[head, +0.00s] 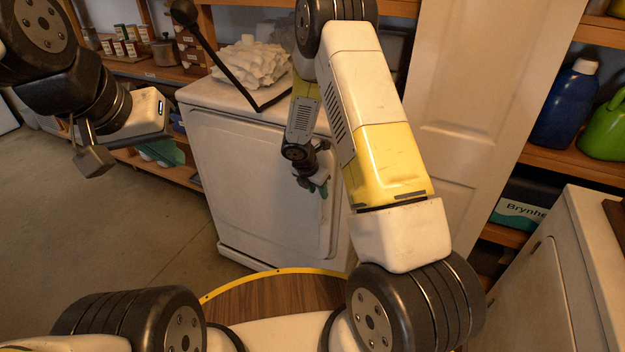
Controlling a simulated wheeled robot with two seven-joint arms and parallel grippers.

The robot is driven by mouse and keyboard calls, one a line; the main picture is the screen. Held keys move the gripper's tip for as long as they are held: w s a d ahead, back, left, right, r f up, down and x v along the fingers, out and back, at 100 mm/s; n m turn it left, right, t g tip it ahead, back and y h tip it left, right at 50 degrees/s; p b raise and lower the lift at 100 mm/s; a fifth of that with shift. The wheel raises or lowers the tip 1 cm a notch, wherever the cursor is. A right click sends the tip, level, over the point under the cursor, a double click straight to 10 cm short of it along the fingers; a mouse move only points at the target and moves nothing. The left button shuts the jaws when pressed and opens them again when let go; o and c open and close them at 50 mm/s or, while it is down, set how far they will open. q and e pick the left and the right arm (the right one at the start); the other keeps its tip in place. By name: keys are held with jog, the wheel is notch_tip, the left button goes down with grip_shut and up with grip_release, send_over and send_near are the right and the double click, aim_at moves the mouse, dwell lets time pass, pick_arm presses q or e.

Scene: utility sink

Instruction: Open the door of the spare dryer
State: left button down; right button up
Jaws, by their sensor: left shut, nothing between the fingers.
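A white dryer (225,225) stands in the middle of the head view. Its broad front door (255,185) looks closed against the body. My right gripper (319,188) is at the upper right part of the door, close to its right edge. The arm hides part of that edge, and I cannot tell whether the fingers touch the door or are open or shut. My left gripper (94,158) is shut and empty, raised at the left, well apart from the dryer.
Shelves (150,70) stand behind at the left. A pale panel door (470,110) is at the right of the dryer. Another white appliance (560,270) is at the lower right. The floor (110,230) at the left is clear.

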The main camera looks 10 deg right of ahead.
jog(key=x, duration=0.5)
grip_shut()
dwell(1.4)
